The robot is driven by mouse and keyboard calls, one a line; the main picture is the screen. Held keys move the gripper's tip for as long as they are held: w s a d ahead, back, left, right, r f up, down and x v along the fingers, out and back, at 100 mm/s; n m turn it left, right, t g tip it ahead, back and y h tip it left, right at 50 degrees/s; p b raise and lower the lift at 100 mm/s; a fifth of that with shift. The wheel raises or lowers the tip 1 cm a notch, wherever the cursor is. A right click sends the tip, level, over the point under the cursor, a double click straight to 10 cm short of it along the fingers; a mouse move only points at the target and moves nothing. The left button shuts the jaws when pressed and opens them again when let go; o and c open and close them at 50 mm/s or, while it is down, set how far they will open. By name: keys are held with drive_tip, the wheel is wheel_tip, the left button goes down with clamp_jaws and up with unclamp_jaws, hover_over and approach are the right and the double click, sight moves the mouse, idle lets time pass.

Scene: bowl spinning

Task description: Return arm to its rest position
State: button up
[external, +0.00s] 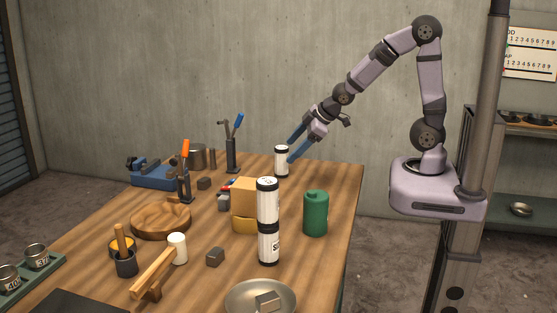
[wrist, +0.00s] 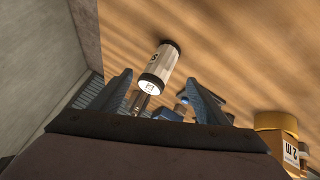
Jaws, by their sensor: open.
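My arm reaches left from its base over the back right part of the table (external: 335,200). My gripper (external: 291,150) is open and points down and to the left. Its spread fingers also show in the wrist view (wrist: 160,78). A small white cylinder with black ends (external: 281,162) stands upright on the table by the fingertips. In the wrist view the cylinder (wrist: 158,68) lies just beyond and between the fingertips, with visible gaps on both sides. I cannot tell whether a finger touches it.
Toggle clamps (external: 232,160), a blue vise (external: 152,175) and a wooden bowl (external: 160,222) are left. A metal bowl (external: 240,303) sits in front. Air above my gripper is clear.

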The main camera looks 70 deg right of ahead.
drive_tip(key=s+f+g, duration=0.1)
drive_tip(key=s, duration=0.1)
drive_tip(key=s+a+f+m+g, duration=0.1)
drive_tip(key=s, duration=0.2)
drive_tip(key=s+f+g, duration=0.1)
drive_tip(key=s, duration=0.2)
drive_tip(key=shift+a+f+m+g, duration=0.3)
drive_tip(key=shift+a+f, duration=0.05)
drive_tip(key=shift+a, duration=0.05)
drive_tip(key=s+a+f+g, duration=0.1)
drive_tip(key=s, duration=0.3)
drive_tip(key=s+a+m+g, duration=0.1)
drive_tip(key=s+g, duration=0.1)
drive_tip(key=s, duration=0.2)
drive_tip(key=s+a+f+m+g+y, duration=0.1)
drive_tip(key=s+a, duration=0.1)
drive_tip(key=s, duration=0.2)
drive_tip(key=shift+a+f+b, duration=0.1)
drive_tip(key=shift+f+b, duration=0.2)
drive_tip(key=shift+b, duration=0.1)
